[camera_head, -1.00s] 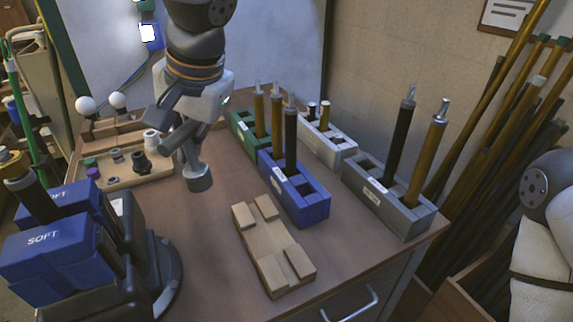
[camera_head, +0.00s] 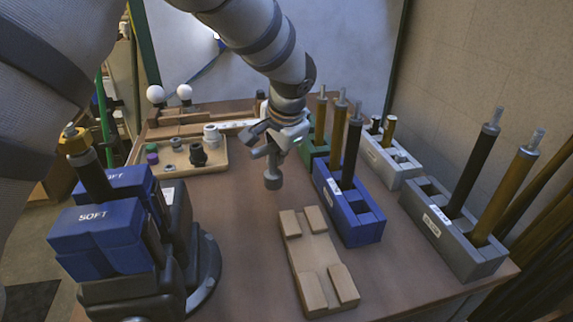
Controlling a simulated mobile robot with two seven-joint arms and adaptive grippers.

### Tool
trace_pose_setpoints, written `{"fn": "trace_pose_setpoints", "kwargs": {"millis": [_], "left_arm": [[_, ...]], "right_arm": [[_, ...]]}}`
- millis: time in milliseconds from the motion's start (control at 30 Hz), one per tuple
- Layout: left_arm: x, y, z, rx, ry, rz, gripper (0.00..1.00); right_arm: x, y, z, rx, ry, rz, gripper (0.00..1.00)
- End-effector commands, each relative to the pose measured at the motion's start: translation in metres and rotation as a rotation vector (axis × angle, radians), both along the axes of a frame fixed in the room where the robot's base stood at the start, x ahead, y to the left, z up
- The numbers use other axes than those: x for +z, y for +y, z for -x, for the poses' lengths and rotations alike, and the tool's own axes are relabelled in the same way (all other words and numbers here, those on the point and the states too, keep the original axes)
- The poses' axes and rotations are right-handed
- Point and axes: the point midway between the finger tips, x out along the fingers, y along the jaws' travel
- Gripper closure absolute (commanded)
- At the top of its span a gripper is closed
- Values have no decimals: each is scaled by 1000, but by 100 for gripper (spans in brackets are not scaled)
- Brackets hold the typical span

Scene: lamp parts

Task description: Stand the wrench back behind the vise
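The vise (camera_head: 185,262) stands at the left front of the bench, with blue soft jaw covers (camera_head: 105,228) marked SOFT. A dark rod with a brass top (camera_head: 90,168) stands upright at its jaws. My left gripper (camera_head: 278,138) is above the middle of the bench, right of the vise and farther back. It appears shut on the wrench (camera_head: 273,178), a grey T-handled tool that hangs upright with its thick socket end down, clear of the bench top. The fingers partly hide the handle. The bench area behind the vise is partly hidden by it. My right gripper is out of view.
A wooden tray of small parts (camera_head: 165,168) lies behind the vise. A wooden block (camera_head: 312,262) lies front centre. Blue (camera_head: 358,232), green (camera_head: 308,150), white (camera_head: 392,168) and grey (camera_head: 462,250) holders with rods stand at right. Bare bench lies between vise and block.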

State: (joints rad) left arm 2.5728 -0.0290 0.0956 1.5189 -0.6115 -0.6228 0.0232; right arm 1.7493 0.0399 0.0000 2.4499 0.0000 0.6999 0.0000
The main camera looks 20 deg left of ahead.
Motion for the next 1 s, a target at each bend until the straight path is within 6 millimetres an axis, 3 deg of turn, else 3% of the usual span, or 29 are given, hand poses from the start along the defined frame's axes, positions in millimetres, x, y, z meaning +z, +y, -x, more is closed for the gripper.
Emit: {"fn": "trace_pose_setpoints", "kwargs": {"millis": [233,600,700,1000], "left_arm": [[-35,4,-7,0,-2,-2,100],[-39,3,-7,0,-7,-1,99],[-38,3,-7,1,-8,0,77],[-38,3,-7,1,-8,0,75]], "right_arm": [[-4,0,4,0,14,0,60],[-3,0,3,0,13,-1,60],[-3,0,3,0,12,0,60],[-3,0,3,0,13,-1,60]]}}
